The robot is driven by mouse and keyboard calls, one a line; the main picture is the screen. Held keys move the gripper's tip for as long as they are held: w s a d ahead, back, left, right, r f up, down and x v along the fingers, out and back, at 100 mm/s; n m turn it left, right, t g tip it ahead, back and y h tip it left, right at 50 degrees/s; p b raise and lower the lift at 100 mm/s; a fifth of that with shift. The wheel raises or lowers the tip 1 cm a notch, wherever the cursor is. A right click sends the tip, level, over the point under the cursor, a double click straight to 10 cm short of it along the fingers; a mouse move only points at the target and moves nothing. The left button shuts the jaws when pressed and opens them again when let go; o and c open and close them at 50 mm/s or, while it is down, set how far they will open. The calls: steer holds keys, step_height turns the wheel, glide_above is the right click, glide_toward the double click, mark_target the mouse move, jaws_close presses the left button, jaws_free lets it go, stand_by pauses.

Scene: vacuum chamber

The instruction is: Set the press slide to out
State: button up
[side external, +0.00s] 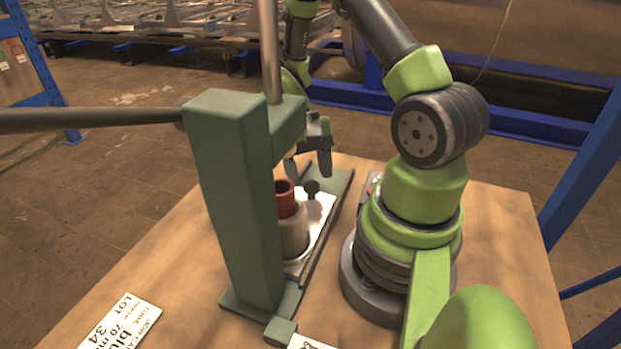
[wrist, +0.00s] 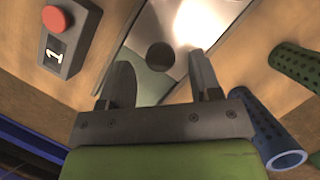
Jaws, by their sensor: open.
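The green press (side external: 236,200) stands on the wooden table with its long lever (side external: 90,119) reaching left. Its pale metal slide plate (side external: 318,207) lies on the green base and carries a dark round knob (side external: 311,187). My gripper (side external: 308,165) is open, pointing down just above the knob. In the wrist view the knob (wrist: 160,56) shows between the spread fingers of my gripper (wrist: 161,75), with nothing held.
In the wrist view, a grey box with a red button (wrist: 57,19) marked 1 is at upper left. A dark green perforated tube (wrist: 297,66) and a blue tube (wrist: 265,135) are at right. A printed card (side external: 122,322) lies at the table's front left.

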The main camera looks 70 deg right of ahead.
steer(key=shift+x, duration=0.9)
jaws_close()
steer(key=d, duration=1.1)
steer(key=shift+d, duration=0.35)
jaws_free()
steer(key=shift+a, duration=0.1)
steer(key=shift+r, duration=0.1)
steer(key=v, duration=0.9)
steer(key=shift+r, duration=0.4)
steer(key=shift+w, duration=0.1)
